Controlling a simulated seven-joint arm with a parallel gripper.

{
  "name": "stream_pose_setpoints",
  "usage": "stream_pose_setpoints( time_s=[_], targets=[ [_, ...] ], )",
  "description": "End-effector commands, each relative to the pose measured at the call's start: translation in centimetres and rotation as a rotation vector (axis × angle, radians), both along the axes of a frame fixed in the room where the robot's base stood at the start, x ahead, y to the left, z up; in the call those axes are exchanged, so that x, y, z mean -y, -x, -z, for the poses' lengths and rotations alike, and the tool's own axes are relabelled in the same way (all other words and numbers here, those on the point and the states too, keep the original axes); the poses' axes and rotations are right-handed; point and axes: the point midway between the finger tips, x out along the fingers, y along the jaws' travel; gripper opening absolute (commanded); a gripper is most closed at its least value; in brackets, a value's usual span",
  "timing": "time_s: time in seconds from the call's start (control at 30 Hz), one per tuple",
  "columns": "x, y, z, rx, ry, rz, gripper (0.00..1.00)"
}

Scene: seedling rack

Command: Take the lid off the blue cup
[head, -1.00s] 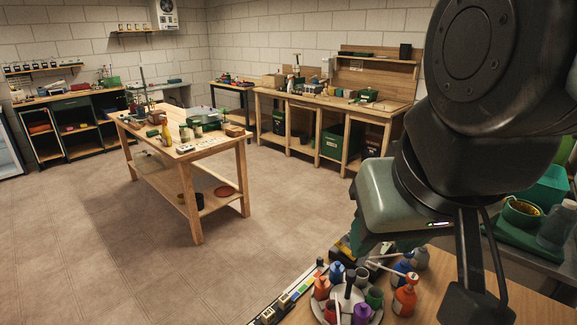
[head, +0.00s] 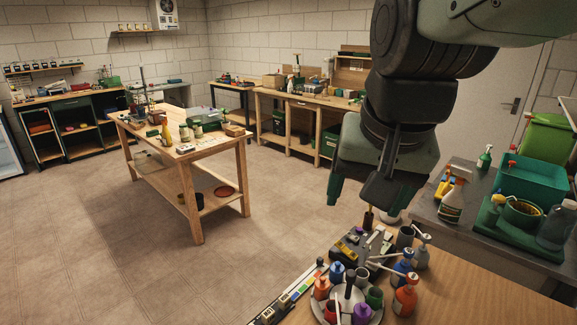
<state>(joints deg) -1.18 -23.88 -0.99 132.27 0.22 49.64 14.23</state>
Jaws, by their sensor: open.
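A small blue cup-like container (head: 336,273) sits on the round carousel (head: 341,316) at the bottom of the head view. A second, darker blue container (head: 402,264) stands behind the carousel on the right, with a pale stick or handle at its top. I cannot tell which of them is the blue cup, and the lid is too small to make out clearly. My gripper (head: 378,198) is open and points down, above and behind both containers, touching neither. A dark part of my arm covers some of it, and I see nothing held.
Orange (head: 321,287), green (head: 374,297) and purple (head: 361,314) containers crowd the carousel. A red-orange bottle (head: 405,298) and a dark grey cup (head: 405,237) stand close by. The wooden table (head: 470,285) is clear at right. A grey bench beyond holds a teal crate (head: 530,175).

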Motion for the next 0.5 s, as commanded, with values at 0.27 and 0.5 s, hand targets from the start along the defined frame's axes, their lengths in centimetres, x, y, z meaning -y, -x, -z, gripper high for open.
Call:
stream_pose_setpoints(
  time_s=[0.27, 0.5],
  targets=[
    [1.1, -11.0, 5.4, -0.151, -0.111, 0.349, 0.75],
    [2.4, -18.8, 14.2, -0.261, -0.165, 0.662, 0.75]
  ],
)
